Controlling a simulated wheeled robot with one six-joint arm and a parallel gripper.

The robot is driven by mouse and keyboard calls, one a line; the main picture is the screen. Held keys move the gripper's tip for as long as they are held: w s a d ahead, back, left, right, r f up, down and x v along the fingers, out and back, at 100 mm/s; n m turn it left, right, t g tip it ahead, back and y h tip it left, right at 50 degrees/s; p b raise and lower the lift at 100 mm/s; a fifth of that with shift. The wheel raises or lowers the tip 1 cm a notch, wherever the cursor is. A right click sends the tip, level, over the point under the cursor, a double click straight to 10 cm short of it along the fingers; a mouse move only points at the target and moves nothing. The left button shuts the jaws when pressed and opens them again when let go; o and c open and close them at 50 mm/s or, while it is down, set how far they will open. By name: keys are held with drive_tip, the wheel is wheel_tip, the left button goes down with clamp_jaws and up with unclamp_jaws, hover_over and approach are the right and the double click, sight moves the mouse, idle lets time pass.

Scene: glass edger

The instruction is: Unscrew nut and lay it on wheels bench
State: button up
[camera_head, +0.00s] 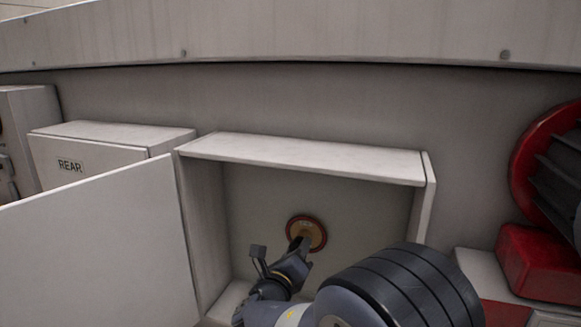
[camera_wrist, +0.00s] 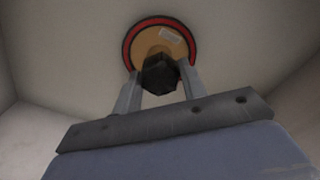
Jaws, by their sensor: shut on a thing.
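The nut (camera_wrist: 160,73) is a dark, faceted piece at the centre of a round tan wheel with a red rim (camera_head: 318,233) on the back wall of an open box. The wheel also shows in the wrist view (camera_wrist: 150,42), with a small pale label. My gripper (camera_wrist: 160,84) is shut on the nut, one finger on each side of it. In the head view my gripper (camera_head: 300,243) reaches into the box and covers part of the wheel. Whether the nut still touches the wheel cannot be told. No wheels bench can be made out.
The white box (camera_head: 300,158) has side walls and a top lip close around my arm. Its door (camera_head: 95,255) stands open at the left. A closed box marked REAR (camera_head: 85,160) is behind it. Red machine parts (camera_head: 540,262) stand at the right.

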drive_tip(key=shift+n+p, duration=1.3)
drive_tip(key=shift+n, duration=0.2)
drive_tip(key=o, duration=0.9)
drive_tip(key=shift+f, duration=0.1)
